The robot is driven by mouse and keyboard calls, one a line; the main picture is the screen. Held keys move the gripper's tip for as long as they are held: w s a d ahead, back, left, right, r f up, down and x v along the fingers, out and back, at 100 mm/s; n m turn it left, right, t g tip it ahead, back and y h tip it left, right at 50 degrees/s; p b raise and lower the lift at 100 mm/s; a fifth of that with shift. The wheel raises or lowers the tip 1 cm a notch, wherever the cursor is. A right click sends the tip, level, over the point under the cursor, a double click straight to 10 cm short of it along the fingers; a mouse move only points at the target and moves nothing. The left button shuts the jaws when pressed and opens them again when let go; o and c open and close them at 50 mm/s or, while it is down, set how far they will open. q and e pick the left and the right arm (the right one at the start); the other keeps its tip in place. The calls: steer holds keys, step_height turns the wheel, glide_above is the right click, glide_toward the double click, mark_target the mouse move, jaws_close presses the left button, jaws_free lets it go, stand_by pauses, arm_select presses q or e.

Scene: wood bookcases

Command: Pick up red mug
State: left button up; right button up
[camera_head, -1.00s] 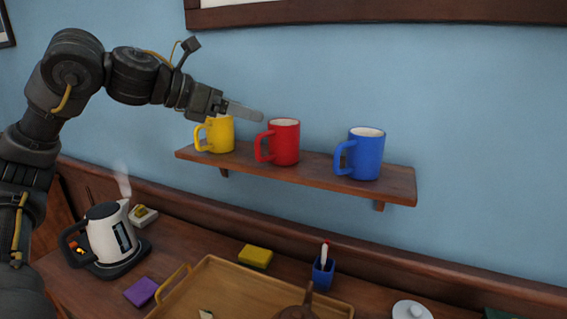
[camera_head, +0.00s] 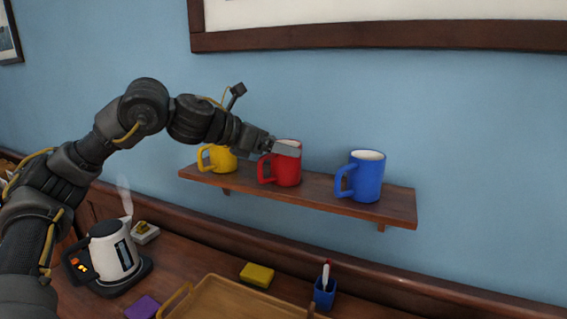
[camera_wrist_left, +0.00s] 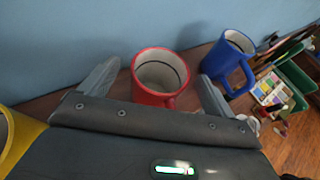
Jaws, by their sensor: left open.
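The red mug (camera_head: 287,170) stands upright on the wooden wall shelf (camera_head: 330,197), between the yellow mug (camera_head: 222,160) and the blue mug (camera_head: 366,177). My left gripper (camera_head: 288,149) is at the upper part of the red mug in the head view, and a finger hides part of its rim. In the left wrist view the red mug (camera_wrist_left: 160,78) is empty and lies between the two spread fingers of my left gripper (camera_wrist_left: 158,85). The fingers are open, with a gap visible on each side. My right gripper is not in view.
The yellow mug (camera_wrist_left: 18,135) and the blue mug (camera_wrist_left: 229,60) flank the gripper in the left wrist view. Below are a steaming kettle (camera_head: 114,252), a tray (camera_head: 235,300), a yellow block (camera_head: 256,275) and a pen cup (camera_head: 325,293). A picture frame (camera_head: 380,38) hangs above.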

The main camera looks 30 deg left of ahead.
arm_select(q)
steer(key=shift+x, duration=0.95)
steer(key=shift+r, duration=0.1)
steer(key=c, duration=1.2)
steer(key=shift+c, duration=0.2)
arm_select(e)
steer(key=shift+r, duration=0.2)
arm_select(q)
steer(key=shift+r, duration=0.15)
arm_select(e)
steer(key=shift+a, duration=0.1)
